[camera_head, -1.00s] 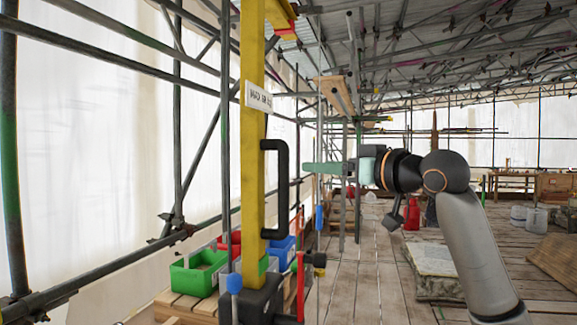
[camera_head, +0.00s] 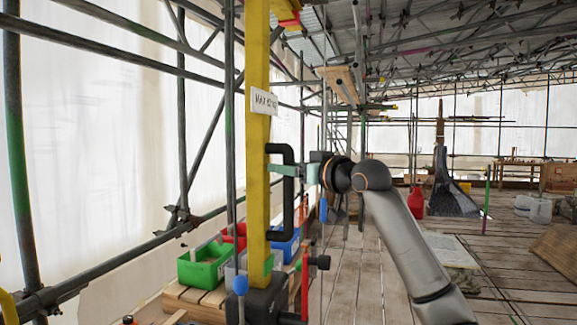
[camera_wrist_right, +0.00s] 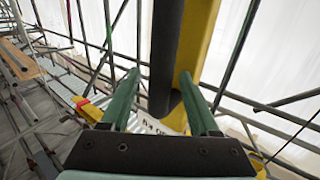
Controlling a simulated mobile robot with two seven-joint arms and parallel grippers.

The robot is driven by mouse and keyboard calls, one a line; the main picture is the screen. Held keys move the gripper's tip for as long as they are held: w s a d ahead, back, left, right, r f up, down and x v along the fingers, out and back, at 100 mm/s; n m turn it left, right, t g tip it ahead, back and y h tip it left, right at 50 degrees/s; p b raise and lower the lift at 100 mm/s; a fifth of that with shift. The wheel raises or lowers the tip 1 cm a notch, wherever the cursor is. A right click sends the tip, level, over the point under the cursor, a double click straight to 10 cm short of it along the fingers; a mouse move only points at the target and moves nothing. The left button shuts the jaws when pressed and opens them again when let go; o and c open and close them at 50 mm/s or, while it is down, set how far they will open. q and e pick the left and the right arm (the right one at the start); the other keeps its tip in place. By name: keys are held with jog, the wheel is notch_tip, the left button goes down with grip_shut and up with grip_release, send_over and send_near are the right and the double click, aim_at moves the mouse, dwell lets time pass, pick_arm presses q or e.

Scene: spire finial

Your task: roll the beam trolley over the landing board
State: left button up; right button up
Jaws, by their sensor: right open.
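A yellow post (camera_head: 257,150) stands upright at centre-left in the head view, with a black C-shaped handle (camera_head: 289,205) on its right side. My right gripper (camera_head: 282,170) reaches the upper part of this handle from the right. In the wrist view, the green fingers of the right gripper (camera_wrist_right: 158,75) are open, with the black handle (camera_wrist_right: 164,55) showing between them and the yellow post (camera_wrist_right: 195,45) behind. I cannot tell whether the fingers touch it. A red and yellow piece (camera_head: 289,18) shows at the top of the post. I cannot clearly pick out the trolley or landing board. My left gripper is not in view.
A white sign (camera_head: 264,102) is on the post. Green (camera_head: 203,267) and blue (camera_head: 284,250) bins stand on a wooden pallet behind it. Scaffold tubes (camera_head: 185,120) run along the left. A red container (camera_head: 416,202) stands on the plank floor, which is largely open at centre.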

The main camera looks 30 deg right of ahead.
jog(key=shift+c, duration=0.4)
grip_shut()
dwell(0.9)
